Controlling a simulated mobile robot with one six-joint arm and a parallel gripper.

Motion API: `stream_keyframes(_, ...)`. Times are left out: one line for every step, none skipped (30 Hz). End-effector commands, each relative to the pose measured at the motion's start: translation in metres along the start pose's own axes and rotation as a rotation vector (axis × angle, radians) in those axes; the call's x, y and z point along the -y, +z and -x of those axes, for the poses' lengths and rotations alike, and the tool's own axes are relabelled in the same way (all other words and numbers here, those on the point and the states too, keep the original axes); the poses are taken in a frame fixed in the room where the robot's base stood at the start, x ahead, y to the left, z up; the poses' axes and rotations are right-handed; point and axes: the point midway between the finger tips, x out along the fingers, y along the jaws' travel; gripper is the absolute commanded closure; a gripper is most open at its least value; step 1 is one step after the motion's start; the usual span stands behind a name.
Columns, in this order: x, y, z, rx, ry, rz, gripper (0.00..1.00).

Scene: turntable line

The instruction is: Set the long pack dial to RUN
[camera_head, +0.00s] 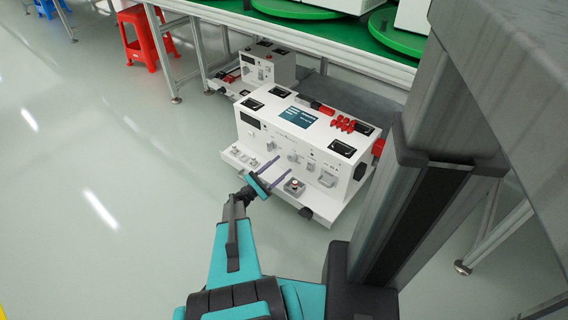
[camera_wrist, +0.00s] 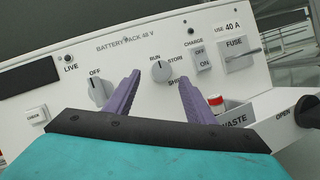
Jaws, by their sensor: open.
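The long pack is a white unit (camera_head: 262,137) with a front panel marked BATTERY PACK 48 V (camera_wrist: 60,110) in the wrist view. A grey dial (camera_wrist: 163,70) sits on that panel, with the labels RUN, STORE and SHIP around it. RUN is at its upper left; I cannot tell for sure which label its pointer faces. My gripper (camera_wrist: 159,76) is open, with its two purple fingers on either side of this dial in the picture. Contact cannot be judged. In the head view my gripper (camera_head: 281,165) is in front of the panel.
A second grey dial (camera_wrist: 99,92) marked OFF is left of the fingers. A CHARGE switch (camera_wrist: 203,57) and a FUSE handle (camera_wrist: 237,52) are at the right. A red-topped part (camera_wrist: 215,103) and a WASTE box (camera_wrist: 238,116) are right of the right finger. A smaller white unit (camera_head: 268,68) stands behind.

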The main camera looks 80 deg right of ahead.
Motion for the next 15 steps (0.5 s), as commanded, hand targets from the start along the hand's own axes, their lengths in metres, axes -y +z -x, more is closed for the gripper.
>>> stream_keyframes(-0.002,0.000,0.008,-0.003,0.002,0.000,0.50)
stream_keyframes(-0.002,0.000,0.013,-0.003,0.002,0.000,0.50)
stream_keyframes(-0.002,0.000,0.020,-0.002,0.003,0.001,0.50)
stream_keyframes(-0.001,0.001,0.024,-0.002,0.003,0.001,0.50)
stream_keyframes(-0.002,0.000,0.029,-0.002,0.003,0.001,0.50)
stream_keyframes(-0.002,0.000,0.035,-0.003,0.003,0.000,0.50)
stream_keyframes(-0.002,0.000,0.040,-0.003,0.002,0.000,0.50)
stream_keyframes(-0.002,0.000,0.044,-0.002,0.002,0.000,0.50)
stream_keyframes(-0.002,0.000,0.051,-0.002,0.003,0.001,0.50)
stream_keyframes(-0.003,0.000,0.055,-0.002,0.004,0.001,0.50)
stream_keyframes(-0.003,0.000,0.060,-0.003,0.004,0.001,0.50)
stream_keyframes(-0.002,0.000,0.066,-0.002,0.003,0.001,0.50)
stream_keyframes(-0.002,0.000,0.070,-0.002,0.003,0.001,0.50)
stream_keyframes(-0.003,0.000,0.074,-0.002,0.003,0.001,0.50)
stream_keyframes(-0.003,0.000,0.079,-0.002,0.004,0.001,0.50)
